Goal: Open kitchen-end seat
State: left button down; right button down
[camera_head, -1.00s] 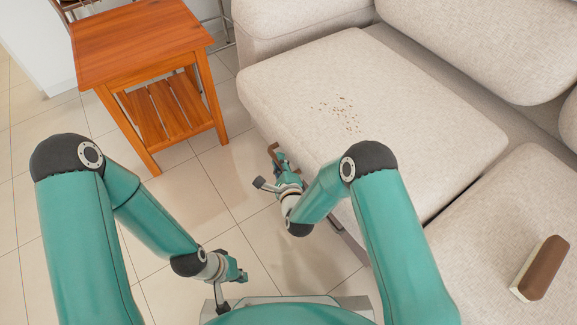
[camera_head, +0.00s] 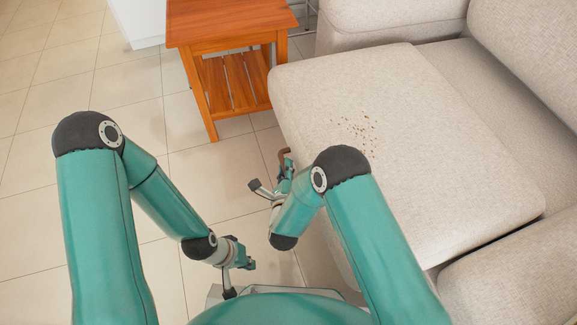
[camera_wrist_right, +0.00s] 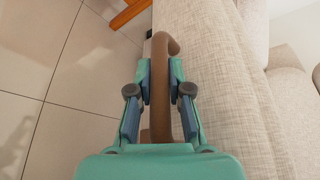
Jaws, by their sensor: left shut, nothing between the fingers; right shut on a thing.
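The sofa seat (camera_head: 390,140) nearest the side table is a broad beige cushion with small brown crumbs on top. A brown curved handle (camera_head: 284,154) shows at its front edge, and it also appears in the right wrist view (camera_wrist_right: 187,112). My right gripper (camera_head: 286,168) is at that front edge, shut on the brown handle. In the right wrist view its fingers (camera_wrist_right: 160,75) lie on both sides of the handle. I cannot tell whether the seat is raised. My left gripper (camera_head: 247,262) is shut and empty, low over the floor in front of my base.
A wooden side table (camera_head: 228,30) with a slatted lower shelf stands beyond the seat's far end. The sofa arm (camera_head: 375,22) is behind the seat, and the neighbouring seat (camera_head: 520,275) is at lower right. Tiled floor (camera_head: 100,80) is free on the left.

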jog(key=shift+w+a, duration=0.15)
jog(key=c, duration=1.4)
grip_release()
jog(key=shift+o, duration=0.2)
jog(key=shift+r, duration=0.1)
notch_tip(320, 180, up, 10)
jog(key=shift+f, duration=0.1)
jog(key=shift+f, duration=0.1)
